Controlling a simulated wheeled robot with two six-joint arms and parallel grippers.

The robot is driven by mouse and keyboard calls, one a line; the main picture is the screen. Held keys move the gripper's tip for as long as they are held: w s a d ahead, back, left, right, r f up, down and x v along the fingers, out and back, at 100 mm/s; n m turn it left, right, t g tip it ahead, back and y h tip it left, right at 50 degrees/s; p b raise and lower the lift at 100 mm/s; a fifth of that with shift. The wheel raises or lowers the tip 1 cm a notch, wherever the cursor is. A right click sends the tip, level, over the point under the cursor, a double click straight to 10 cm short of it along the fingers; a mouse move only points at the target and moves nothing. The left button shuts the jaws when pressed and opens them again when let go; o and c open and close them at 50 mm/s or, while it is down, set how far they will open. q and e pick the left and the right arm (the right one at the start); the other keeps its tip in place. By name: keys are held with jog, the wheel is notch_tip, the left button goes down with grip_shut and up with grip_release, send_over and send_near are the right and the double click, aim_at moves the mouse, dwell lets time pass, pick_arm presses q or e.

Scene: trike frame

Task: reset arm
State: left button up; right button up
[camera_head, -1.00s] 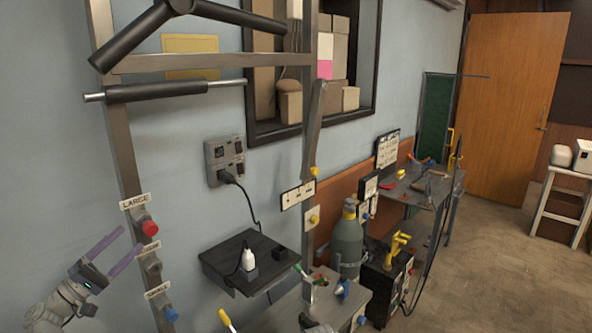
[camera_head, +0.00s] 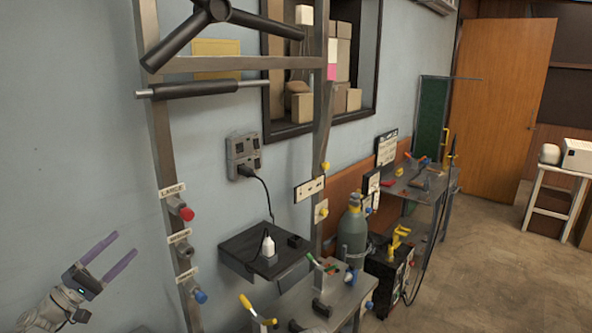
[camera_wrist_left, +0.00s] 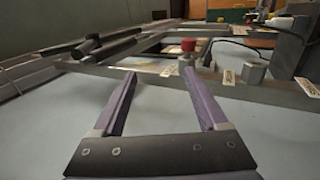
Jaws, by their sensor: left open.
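My left gripper (camera_head: 112,258) is at the lower left of the head view, in front of the pale blue wall. Its two purple fingers are apart with nothing between them. The fingers also show in the left wrist view (camera_wrist_left: 163,100), open and empty. The metal frame (camera_head: 160,125) with its upright posts stands to the right of the gripper. The red LARGE button (camera_head: 187,214) is on its left post, apart from the fingers. A blue button (camera_head: 200,296) sits lower on that post. My right gripper does not show.
A black shelf (camera_head: 240,250) with a white bottle (camera_head: 268,247) is right of the post. A grey gas cylinder (camera_head: 352,235) stands further right. A workbench (camera_head: 425,190) is behind it. Floor (camera_head: 470,270) is clear at the right, before a wooden door (camera_head: 507,105).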

pick_arm(q)
jog(key=w+d+f+m+g, duration=0.1)
jog(key=d+f+m+g, duration=0.2)
jog(key=d, duration=0.5)
jog(key=w+d+f+g, duration=0.2)
jog(key=d+f+g, duration=0.25)
jog(key=d, duration=0.25)
jog(key=s+d+f+m+g+y, duration=0.2)
jog(key=s+d+f+g, duration=0.15)
jog(key=d+f, duration=0.45)
jog(key=s+d+f+m+g+y, duration=0.2)
jog(key=s+d+f+g, duration=0.15)
jog(key=d+f, duration=0.45)
jog(key=s+d+f+m+g+y, duration=0.1)
jog(key=s+d+f+m+y, duration=0.1)
jog(key=s+y, duration=0.4)
jog(key=s+d+f+m+g+y, duration=0.2)
jog(key=s+d+f+m+y, duration=0.1)
jog(key=s+f+y, duration=0.3)
jog(key=shift+d+m+y, duration=0.15)
jog(key=shift+m+y, duration=0.15)
jog(key=shift+m, duration=0.5)
jog(key=shift+s, duration=0.1)
